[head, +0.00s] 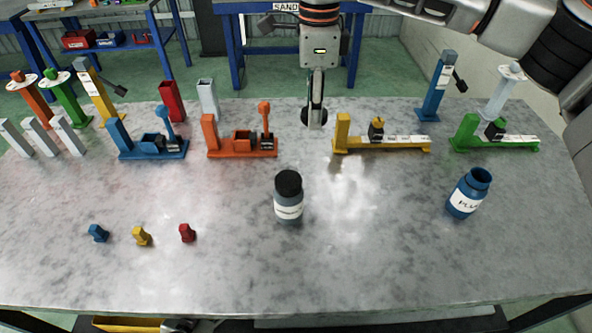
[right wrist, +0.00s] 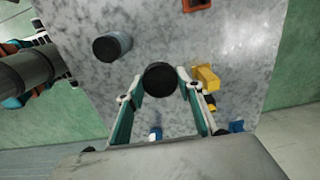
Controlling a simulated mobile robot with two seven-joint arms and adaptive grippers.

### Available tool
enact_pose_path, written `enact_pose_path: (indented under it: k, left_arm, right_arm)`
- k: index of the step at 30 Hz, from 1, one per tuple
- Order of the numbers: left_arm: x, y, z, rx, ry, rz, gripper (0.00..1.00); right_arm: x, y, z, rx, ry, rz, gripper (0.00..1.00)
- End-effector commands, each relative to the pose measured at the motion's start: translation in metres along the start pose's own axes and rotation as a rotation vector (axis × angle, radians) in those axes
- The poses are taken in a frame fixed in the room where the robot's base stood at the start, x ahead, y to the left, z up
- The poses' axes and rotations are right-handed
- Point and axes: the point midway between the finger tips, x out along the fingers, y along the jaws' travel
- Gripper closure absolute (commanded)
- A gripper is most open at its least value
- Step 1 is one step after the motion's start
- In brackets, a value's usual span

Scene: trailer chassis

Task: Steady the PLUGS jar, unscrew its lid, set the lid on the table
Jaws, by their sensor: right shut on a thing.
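The PLUGS jar (head: 467,196) is blue with a white label, partly readable. It stands on the right of the table, tilted-looking in the head view, with its mouth open and no lid on it. My right gripper (head: 314,113) is above the back middle of the table, well left of this jar. It is shut on a round black lid (right wrist: 160,78), held between the fingertips. The lid appears above the tabletop; the exact height is hard to tell.
A dark jar with a black lid (head: 288,197) stands mid-table. Blue, yellow and red small pieces (head: 141,236) lie front left. An orange fixture (head: 242,150), a yellow fixture (head: 385,146) and a green fixture (head: 500,144) line the back. The table (head: 370,250) is clear between the jars.

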Motion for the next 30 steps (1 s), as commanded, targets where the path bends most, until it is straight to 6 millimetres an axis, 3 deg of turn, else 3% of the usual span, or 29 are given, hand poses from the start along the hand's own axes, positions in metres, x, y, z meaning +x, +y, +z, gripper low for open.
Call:
enact_pose_path:
  k: [15, 18, 26, 30]
  left_arm:
    - [-0.002, -0.001, -0.004, 0.001, 0.001, -0.001, 0.39]
    - [-0.003, -0.001, -0.005, 0.001, 0.001, -0.001, 0.39]
    - [-0.003, -0.002, -0.006, 0.001, 0.001, -0.001, 0.39]
    - [-0.004, -0.002, -0.007, 0.001, 0.002, -0.002, 0.39]
  right_arm:
    - [0.123, 0.002, 0.0, -0.002, -0.001, 0.006, 0.9]
    - [0.14, 0.002, 0.0, -0.002, -0.001, 0.005, 0.9]
    - [0.157, 0.001, 0.0, -0.003, 0.0, 0.002, 0.9]
    - [0.176, 0.002, 0.0, -0.003, 0.0, 0.005, 0.9]
